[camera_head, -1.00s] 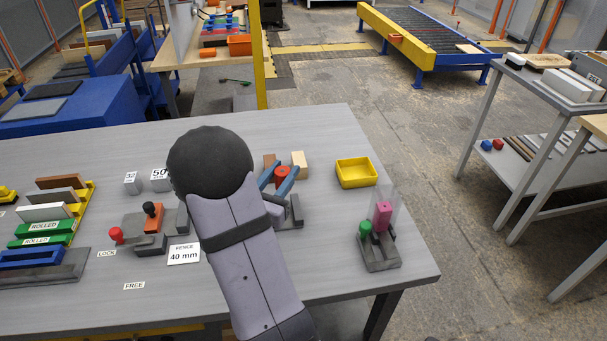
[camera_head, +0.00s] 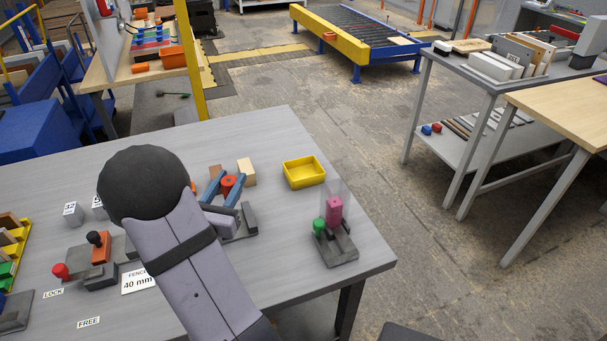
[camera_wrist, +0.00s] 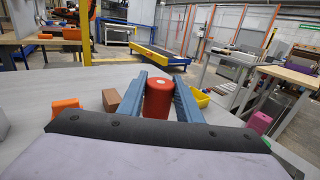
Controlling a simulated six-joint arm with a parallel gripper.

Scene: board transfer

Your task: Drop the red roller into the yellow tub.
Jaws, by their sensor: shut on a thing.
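The red roller (camera_wrist: 158,99) stands between the two blue fingers of my gripper (camera_wrist: 158,95) in the wrist view, and the fingers are shut on it. In the head view the roller (camera_head: 229,184) shows between the fingers (camera_head: 228,188), behind my dark wrist and grey arm link. Whether its underside touches the table cannot be told. The yellow tub (camera_head: 304,173) sits on the grey table to the right of the gripper, near the far right edge. The tub also shows partly in the wrist view (camera_wrist: 201,97), just right of the right finger. Its visible inside looks empty.
A wooden block (camera_head: 246,172) stands between the gripper and the tub. A fixture with a green knob and magenta cylinder (camera_head: 335,211) under a clear guard stands in front of the tub. Blocks and a red-knobbed fixture (camera_head: 61,271) lie to the left.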

